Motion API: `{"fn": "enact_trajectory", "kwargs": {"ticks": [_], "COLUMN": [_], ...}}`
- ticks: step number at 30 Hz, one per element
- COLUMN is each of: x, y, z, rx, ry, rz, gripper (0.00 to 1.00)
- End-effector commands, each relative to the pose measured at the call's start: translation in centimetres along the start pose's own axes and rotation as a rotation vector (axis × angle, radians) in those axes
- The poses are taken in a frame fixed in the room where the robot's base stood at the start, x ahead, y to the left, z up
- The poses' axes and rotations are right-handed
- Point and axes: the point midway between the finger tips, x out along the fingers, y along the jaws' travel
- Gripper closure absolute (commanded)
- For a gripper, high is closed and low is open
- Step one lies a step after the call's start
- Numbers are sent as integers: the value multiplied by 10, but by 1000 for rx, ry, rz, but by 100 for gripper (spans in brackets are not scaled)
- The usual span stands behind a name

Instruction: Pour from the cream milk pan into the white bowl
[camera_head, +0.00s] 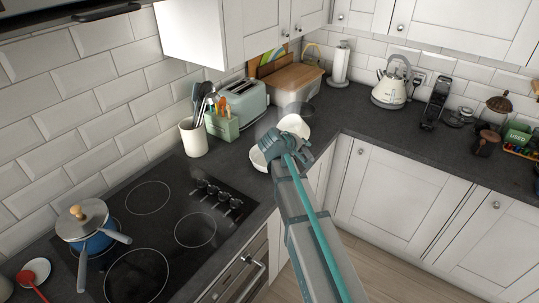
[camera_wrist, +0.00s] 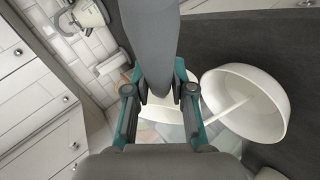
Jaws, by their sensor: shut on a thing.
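The cream milk pan (camera_head: 295,126) is held up, tilted, just beyond my gripper (camera_head: 285,148) in the head view. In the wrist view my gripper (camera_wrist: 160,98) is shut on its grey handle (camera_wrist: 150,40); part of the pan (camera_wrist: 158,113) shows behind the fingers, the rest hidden. The white bowl (camera_head: 257,159) is on the worktop, below and left of the pan, partly hidden by my gripper. I take the wide open vessel at right in the wrist view to be the bowl (camera_wrist: 262,82). A thin pale streak, apparently liquid, crosses into its opening.
The hob (camera_head: 155,235) lies at front left, with a lidded blue pan (camera_head: 92,243) on it. A utensil crock (camera_head: 193,138), green holder (camera_head: 222,127) and toaster (camera_head: 243,103) stand by the wall. A kettle (camera_head: 391,88) is at back right. Worktop (camera_head: 350,110) is clear before it.

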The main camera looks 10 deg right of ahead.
Motion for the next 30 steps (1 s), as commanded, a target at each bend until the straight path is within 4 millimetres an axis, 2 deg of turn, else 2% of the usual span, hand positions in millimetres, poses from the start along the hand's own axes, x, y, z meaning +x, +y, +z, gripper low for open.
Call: {"fn": "enact_trajectory", "kwargs": {"ticks": [30], "x": [-7], "y": [0], "z": [-4], "rx": [-40], "ry": [0], "rz": [93], "gripper": [100]}}
